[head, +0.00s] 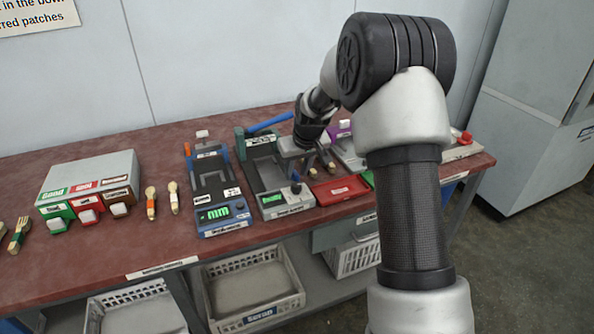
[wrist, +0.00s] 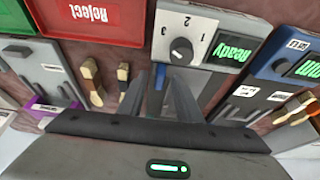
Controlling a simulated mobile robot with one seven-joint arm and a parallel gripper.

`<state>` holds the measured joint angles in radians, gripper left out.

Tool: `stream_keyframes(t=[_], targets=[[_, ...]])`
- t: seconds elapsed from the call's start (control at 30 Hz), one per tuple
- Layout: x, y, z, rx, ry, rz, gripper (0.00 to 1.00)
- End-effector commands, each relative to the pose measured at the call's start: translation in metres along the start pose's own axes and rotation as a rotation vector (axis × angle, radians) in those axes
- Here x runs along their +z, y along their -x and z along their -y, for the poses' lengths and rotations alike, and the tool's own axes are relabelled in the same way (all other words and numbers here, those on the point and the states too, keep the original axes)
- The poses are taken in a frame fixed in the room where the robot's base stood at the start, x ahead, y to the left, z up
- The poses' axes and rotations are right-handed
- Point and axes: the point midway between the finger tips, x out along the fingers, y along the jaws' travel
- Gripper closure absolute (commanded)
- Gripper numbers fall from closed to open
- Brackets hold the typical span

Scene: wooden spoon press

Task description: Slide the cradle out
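The grey and dark green press (head: 275,178) stands on the bench, with a lit "Ready" display and a knob at its front. Its front panel, with the dial marked 1, 2 and 3, shows in the wrist view (wrist: 205,45). A blue lever (head: 270,122) sticks out at its back. My gripper (head: 297,166) is over the right side of the press. The cradle cannot be made out clearly, and whether the fingers hold anything is unclear.
A blue gauge (head: 218,190) reading "mm" stands left of the press. A red "Reject" tray (head: 340,190) lies to its right. Two spoons (wrist: 92,82) lie beside the press. A box with coloured bins (head: 90,185) is at the left. Crates (head: 250,285) sit below the bench.

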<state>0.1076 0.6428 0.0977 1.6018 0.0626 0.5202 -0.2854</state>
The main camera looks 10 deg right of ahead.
Motion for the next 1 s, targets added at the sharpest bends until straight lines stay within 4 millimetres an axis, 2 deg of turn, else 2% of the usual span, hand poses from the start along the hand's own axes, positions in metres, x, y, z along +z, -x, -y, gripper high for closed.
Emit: stream_keyframes(t=[0.17,0.5,0.7,0.83,1.0], targets=[[-0.002,0.021,0.000,0.001,0.000,-0.004,0.69],[-0.002,0.104,0.000,0.001,0.000,-0.005,0.69],[-0.001,0.146,-0.001,0.001,-0.001,-0.002,0.69],[-0.001,0.163,-0.001,0.001,-0.001,-0.001,0.69],[0.000,0.173,0.000,0.000,-0.001,0.001,0.69]])
